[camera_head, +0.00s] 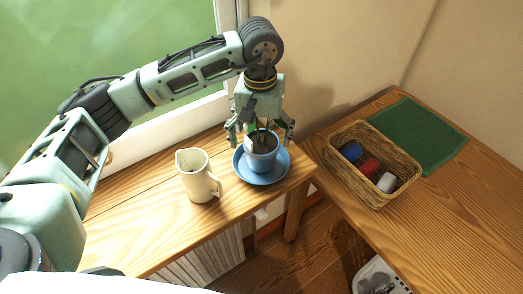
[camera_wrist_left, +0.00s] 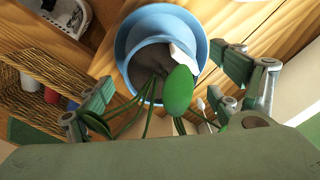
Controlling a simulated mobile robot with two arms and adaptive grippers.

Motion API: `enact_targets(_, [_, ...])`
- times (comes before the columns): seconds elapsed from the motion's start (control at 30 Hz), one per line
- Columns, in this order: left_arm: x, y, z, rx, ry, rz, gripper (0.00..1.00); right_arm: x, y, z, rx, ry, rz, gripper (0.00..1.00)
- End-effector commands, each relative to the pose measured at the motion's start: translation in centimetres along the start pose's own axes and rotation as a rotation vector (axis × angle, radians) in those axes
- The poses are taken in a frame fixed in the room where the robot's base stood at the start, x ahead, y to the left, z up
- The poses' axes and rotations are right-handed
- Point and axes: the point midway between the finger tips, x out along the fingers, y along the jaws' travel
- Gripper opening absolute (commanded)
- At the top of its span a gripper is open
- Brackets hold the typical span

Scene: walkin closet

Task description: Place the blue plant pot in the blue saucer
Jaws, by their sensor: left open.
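The blue plant pot (camera_head: 263,161) holds a green plant with a white tag. It stands upright, or nearly so, inside the blue saucer (camera_head: 280,175) on the wooden table by the window. In the left wrist view the pot (camera_wrist_left: 126,66) shows within the saucer's rim (camera_wrist_left: 160,13). My left gripper (camera_head: 261,138) is above the pot with its fingers spread on either side of the plant. In the left wrist view the fingers (camera_wrist_left: 165,76) are apart and do not close on the pot. My right gripper is out of view.
A cream pitcher (camera_head: 196,180) stands just left of the saucer. On the right table are a wicker basket (camera_head: 341,174) with several coloured items and a green mat (camera_head: 415,135). A gap separates the tables, with a white basket (camera_head: 381,277) below.

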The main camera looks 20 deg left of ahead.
Motion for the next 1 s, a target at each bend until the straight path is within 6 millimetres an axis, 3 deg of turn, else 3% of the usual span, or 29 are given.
enact_targets(0.2, [-4.1,0.1,0.0,0.001,0.003,0.001,0.85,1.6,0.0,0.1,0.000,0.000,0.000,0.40])
enact_targets(0.33, [-5.6,0.1,0.0,0.001,0.001,0.000,0.85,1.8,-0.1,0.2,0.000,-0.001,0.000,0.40])
enact_targets(0.9, [-6.3,0.0,0.0,0.001,-0.001,0.000,0.85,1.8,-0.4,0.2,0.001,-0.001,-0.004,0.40])
enact_targets(1.0, [-7.1,0.1,0.0,0.001,-0.001,0.000,0.85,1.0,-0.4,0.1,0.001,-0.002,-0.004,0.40])
